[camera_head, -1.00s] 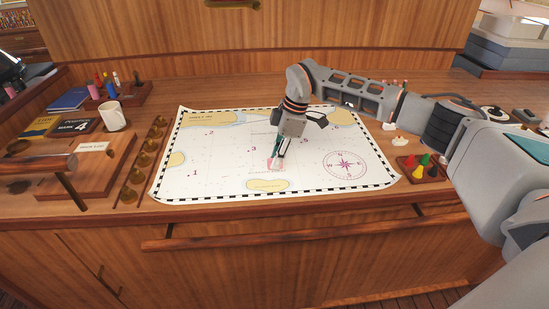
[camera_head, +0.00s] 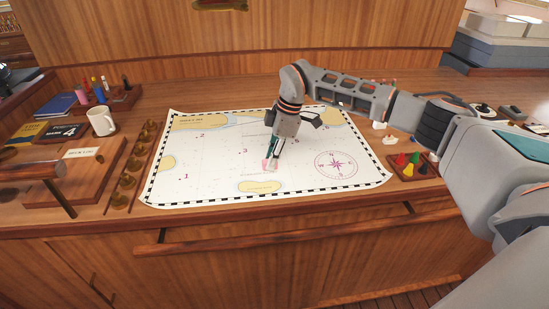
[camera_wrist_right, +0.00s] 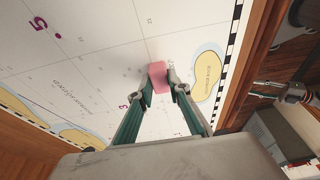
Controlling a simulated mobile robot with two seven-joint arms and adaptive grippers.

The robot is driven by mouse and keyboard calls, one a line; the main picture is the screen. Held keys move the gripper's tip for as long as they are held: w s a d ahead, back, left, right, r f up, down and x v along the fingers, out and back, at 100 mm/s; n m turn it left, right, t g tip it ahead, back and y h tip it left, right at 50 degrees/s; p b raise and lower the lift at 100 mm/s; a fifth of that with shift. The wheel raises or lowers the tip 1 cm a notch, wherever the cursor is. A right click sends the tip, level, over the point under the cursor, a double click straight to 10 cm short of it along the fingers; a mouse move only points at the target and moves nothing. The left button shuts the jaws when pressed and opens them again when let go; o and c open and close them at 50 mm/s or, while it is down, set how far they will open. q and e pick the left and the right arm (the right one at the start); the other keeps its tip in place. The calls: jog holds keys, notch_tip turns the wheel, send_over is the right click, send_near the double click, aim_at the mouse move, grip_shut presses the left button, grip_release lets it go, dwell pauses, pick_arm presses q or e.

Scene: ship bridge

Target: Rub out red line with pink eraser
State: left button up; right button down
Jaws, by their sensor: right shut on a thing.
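The pink eraser (camera_head: 267,165) is at the lower middle of the chart (camera_head: 215,170), above a yellow island patch. In the right wrist view the eraser (camera_wrist_right: 158,77) is a pink block between the two fingertips. My right gripper (camera_head: 271,162) points down and is shut on it; the wrist view shows the fingers (camera_wrist_right: 160,88) on both sides. The eraser is at or just above the chart; I cannot tell if it touches. I cannot make out a red line; the eraser and fingers cover part of that area. My left gripper is not in view.
A white mug (camera_head: 102,122) and a pen holder (camera_head: 118,98) stand left of the chart. Brass pieces (camera_head: 136,165) line its left edge. A tray with coloured pegs (camera_head: 412,167) sits at its right. A wooden rail (camera_head: 300,235) runs along the front.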

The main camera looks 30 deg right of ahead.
aim_at(235, 176)
jog(key=shift+a, duration=0.6)
jog(key=shift+a, duration=0.1)
jog(key=shift+w+a, duration=0.2)
jog(key=shift+a, duration=0.85)
jog(key=shift+w+a, duration=0.15)
jog(key=shift+a, duration=1)
jog(key=shift+w+a, duration=0.15)
jog(key=shift+a, duration=0.9)
jog(key=shift+f, duration=0.1)
jog(key=shift+w+a, duration=0.1)
jog(key=shift+a, duration=1.15)
